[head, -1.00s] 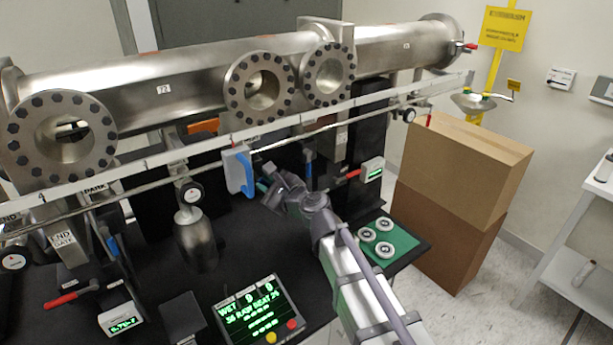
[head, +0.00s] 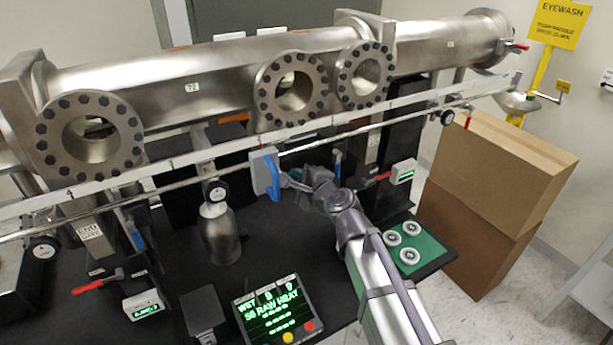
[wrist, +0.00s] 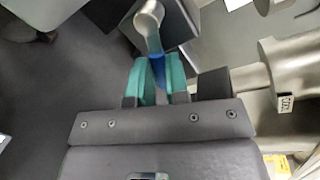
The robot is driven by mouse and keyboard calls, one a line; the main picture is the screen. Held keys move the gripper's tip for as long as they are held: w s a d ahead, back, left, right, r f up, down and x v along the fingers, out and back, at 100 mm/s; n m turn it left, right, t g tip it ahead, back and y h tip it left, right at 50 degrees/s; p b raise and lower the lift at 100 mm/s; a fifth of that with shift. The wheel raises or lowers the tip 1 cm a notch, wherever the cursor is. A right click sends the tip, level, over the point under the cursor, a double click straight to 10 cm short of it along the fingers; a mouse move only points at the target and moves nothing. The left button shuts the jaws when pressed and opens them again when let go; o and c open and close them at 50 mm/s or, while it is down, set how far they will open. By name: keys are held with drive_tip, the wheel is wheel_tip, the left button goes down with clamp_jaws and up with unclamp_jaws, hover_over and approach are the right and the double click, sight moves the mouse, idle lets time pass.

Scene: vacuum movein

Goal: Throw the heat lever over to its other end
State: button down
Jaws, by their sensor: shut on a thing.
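The heat lever appears to be the blue handle (head: 271,178) on the front of a grey box (head: 259,170), below the long rail near the middle of the head view. My gripper (head: 284,181) is at the right side of this handle, with its jaws shut on it. In the wrist view, the teal fingertips (wrist: 160,78) stand on both sides of a blue stem (wrist: 157,66), close against it. A rounded pale metal end (wrist: 149,18) shows beyond the fingertips. The lever's label is not readable.
A large steel tube (head: 200,75) with bolted flanges and a long rail (head: 200,157) run above the handle. A steel flask (head: 219,235) stands to its left. A lit display (head: 272,312) and a green pad (head: 424,244) with metal discs lie nearer.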

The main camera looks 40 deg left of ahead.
drive_tip(key=c, duration=1.1)
unclamp_jaws()
drive_tip(key=p+v, duration=0.2)
drive_tip(key=v, duration=0.8)
drive_tip(key=shift+d, duration=0.4)
